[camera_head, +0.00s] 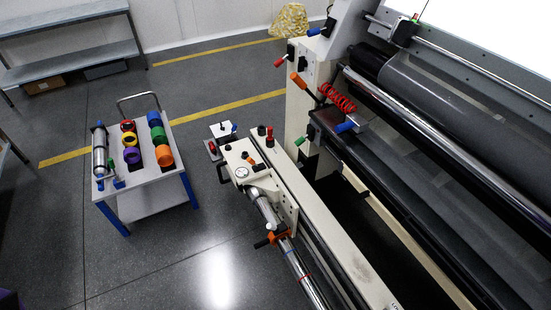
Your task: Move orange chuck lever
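An orange lever (275,238) with a dark part at its left end sits on the chuck end of a silver shaft (296,266), at the front of the cream machine arm. A second orange handle (299,84) stands on the machine's upper side panel, beside a red coiled hose. A small orange piece (251,159) is on top of the cream housing near a round gauge. I cannot tell for certain which one is the chuck lever. Neither of my grippers is in view, and nothing is seen touching these parts.
A cart (150,191) with colored rings and a silver cylinder (100,152) stands at left. The large roller machine (390,295) fills the right. A grey shelf (70,53) stands at the back left. The floor (180,265) between cart and machine is clear.

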